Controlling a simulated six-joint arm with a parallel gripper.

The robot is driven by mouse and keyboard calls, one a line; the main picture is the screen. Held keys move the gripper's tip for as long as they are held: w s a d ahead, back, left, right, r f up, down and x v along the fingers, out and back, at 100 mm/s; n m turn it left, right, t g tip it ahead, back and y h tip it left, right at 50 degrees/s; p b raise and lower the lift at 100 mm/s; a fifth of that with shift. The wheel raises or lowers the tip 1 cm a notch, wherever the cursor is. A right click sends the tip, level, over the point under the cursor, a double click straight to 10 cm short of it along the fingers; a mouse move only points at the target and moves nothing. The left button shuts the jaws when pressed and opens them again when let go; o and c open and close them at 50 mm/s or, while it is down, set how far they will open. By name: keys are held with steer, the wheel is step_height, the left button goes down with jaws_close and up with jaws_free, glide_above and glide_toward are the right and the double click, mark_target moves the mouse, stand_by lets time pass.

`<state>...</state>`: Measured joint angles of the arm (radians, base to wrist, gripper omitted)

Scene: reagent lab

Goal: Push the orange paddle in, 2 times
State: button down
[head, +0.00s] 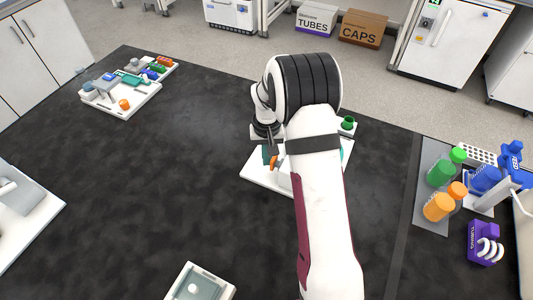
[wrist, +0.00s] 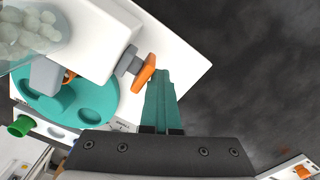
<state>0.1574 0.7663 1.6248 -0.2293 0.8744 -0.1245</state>
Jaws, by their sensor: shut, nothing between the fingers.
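The orange paddle (wrist: 143,73) sits on a short grey stem on the side of a white dispenser housing (wrist: 97,38). In the head view the paddle (head: 274,163) shows beside my gripper, with most of the dispenser hidden behind my arm. My gripper (wrist: 159,77) has teal fingers that are shut and empty. In the wrist view its tips lie just right of the paddle's outer face, very close to it. I cannot tell whether they touch.
A teal dish (wrist: 75,100) with round hollows lies below the housing, and a clear hopper of white pieces (wrist: 30,32) is at the upper left. A green knob (wrist: 20,126) stands nearby. Bottles (head: 438,206) stand at the right.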

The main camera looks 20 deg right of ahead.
steer(key=shift+w+a, duration=0.4)
steer(key=shift+w, duration=0.05)
steer(key=shift+r, duration=0.2)
step_height(320, 180, up, 7)
steer(key=shift+f, duration=0.2)
stand_by(0.8)
steer(key=s+a+r+m, duration=0.1)
steer(key=s+a+r, duration=0.2)
steer(key=s+r, duration=0.35)
steer(key=s+a+r, duration=0.3)
steer(key=s+r, duration=0.1)
steer(key=s, duration=0.5)
steer(key=s+a+y, duration=0.1)
steer(key=s, duration=0.7)
steer(key=s+a+m, duration=0.1)
steer(key=s+a, duration=0.1)
steer(key=s, duration=0.6)
steer(key=shift+s+a+f+m+y, duration=0.15)
steer(key=shift+a+m+y, duration=0.15)
steer(key=shift+y, duration=0.1)
